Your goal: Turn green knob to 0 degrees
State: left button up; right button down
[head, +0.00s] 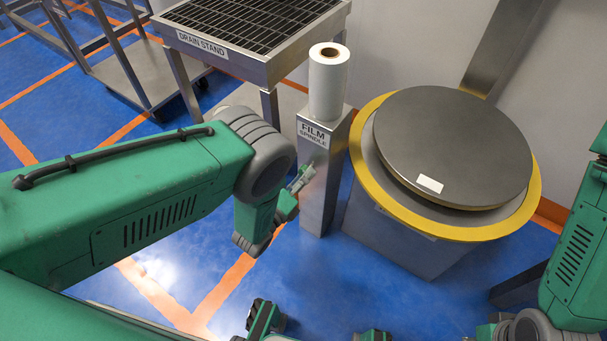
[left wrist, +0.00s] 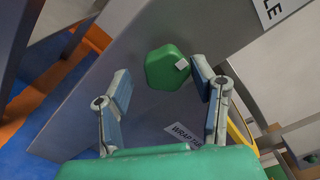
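The green knob (left wrist: 166,67) is on a grey metal panel face in the left wrist view, with a small white mark toward its right side. My left gripper (left wrist: 160,74) is open, one finger on the left and one on the right of the knob in the picture. I cannot tell how far the fingertips are from it in depth.
A white film roll (head: 328,82) stands on the post. A drain stand (head: 255,40) is behind to the left. Blue floor with orange lines is open below.

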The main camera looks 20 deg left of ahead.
pick_arm(q)
jog(key=p+v, duration=0.2)
jog(key=v, duration=0.4)
jog(key=shift+r, duration=0.1)
jog(key=shift+r, duration=0.1)
notch_tip(320, 180, up, 10)
dwell(0.7)
